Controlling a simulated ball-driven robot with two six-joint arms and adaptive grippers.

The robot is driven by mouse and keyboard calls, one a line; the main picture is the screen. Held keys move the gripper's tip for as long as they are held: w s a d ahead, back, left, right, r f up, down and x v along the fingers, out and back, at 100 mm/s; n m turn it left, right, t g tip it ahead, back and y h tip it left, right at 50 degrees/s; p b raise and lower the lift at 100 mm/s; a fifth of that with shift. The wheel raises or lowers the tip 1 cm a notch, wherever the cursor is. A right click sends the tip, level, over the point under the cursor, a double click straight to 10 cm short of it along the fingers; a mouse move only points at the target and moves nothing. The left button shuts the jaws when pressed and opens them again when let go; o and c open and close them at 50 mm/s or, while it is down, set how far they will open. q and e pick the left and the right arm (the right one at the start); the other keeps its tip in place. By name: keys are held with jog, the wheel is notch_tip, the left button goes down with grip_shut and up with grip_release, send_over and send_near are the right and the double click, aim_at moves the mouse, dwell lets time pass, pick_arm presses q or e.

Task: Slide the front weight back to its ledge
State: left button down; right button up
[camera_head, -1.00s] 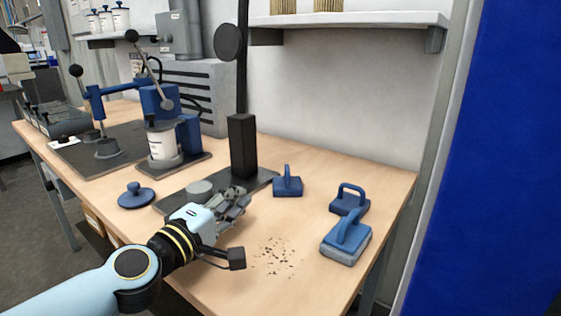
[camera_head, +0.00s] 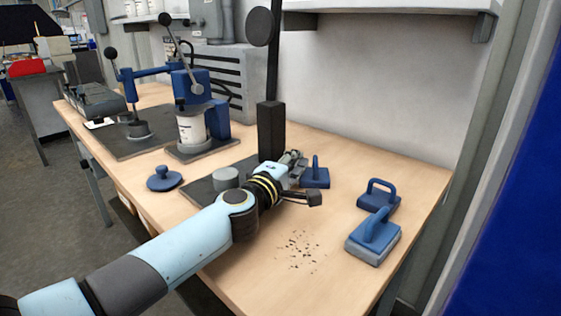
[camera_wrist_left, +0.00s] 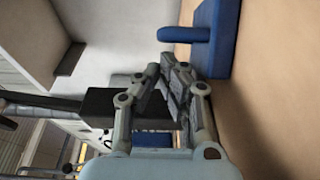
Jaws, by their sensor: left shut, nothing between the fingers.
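Three blue handled blocks lie on the table. One blue block (camera_head: 316,178) with an upright handle is near the black post. Another blue block (camera_head: 379,200) with a looped handle is farther right. A third block (camera_head: 372,244) has a pale grey underside and lies nearest the front. I cannot tell for certain which is the front weight. My left gripper (camera_head: 297,164) is shut and empty, close beside the block by the post. In the left wrist view the shut fingers (camera_wrist_left: 173,68) are near that block's side (camera_wrist_left: 216,48); contact is unclear. My right gripper is not visible.
The black post (camera_head: 271,128) stands on a dark plate (camera_head: 203,188) behind my arm. A grey disc (camera_head: 226,178) sits on the plate, and a blue round knob-topped lid (camera_head: 165,180) lies left. Dark crumbs (camera_head: 302,250) lie on the clear front table area.

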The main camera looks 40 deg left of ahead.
aim_at(310, 176)
pick_arm(q)
jog(key=shift+w+d, duration=0.1)
jog(key=shift+d, duration=0.15)
jog(key=shift+w+d+p, duration=0.15)
jog(key=shift+w+d, duration=0.15)
jog(key=shift+d, duration=0.4)
jog(key=shift+w+d+p, duration=0.15)
jog(key=shift+w+d, duration=0.15)
jog(key=shift+d, duration=0.4)
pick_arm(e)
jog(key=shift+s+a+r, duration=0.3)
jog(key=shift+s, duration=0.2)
